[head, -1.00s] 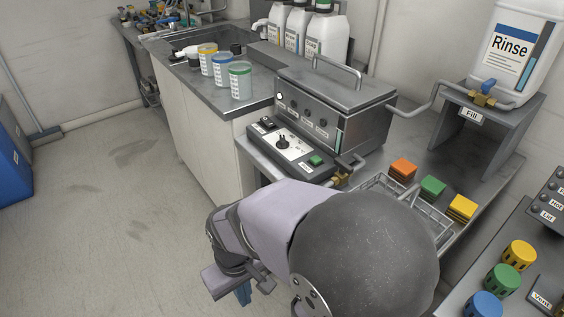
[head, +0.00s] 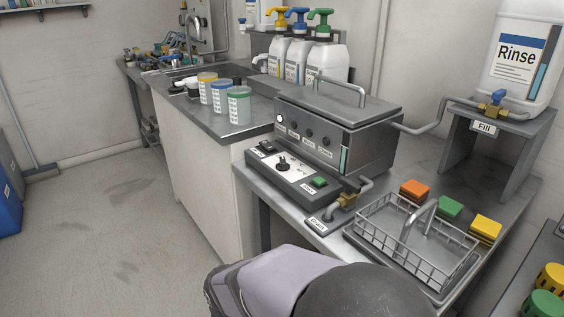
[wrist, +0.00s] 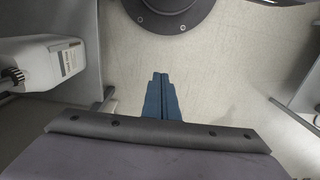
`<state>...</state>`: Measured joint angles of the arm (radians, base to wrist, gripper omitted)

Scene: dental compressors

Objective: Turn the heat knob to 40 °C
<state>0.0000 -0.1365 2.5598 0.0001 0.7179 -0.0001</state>
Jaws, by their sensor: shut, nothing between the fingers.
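A steel machine (head: 335,125) with a lid and handle stands on the bench in the head view. Its front carries several small dark knobs (head: 309,133) with labels too small to read. In front of it lies a grey control box (head: 300,183) with a black pointer knob (head: 283,163) on a white dial plate and a green button (head: 320,181). I cannot read which knob is the heat knob or its setting. My gripper (wrist: 161,78) shows in the wrist view, its blue fingers shut and empty over the pale floor, away from the machine. It is out of the head view.
A wire basket (head: 372,236) and orange (head: 415,190), green (head: 450,207) and yellow (head: 486,229) blocks lie right of the machine. A brass valve (head: 347,200) sits beside the box. Labelled tubs (head: 240,106) stand left.

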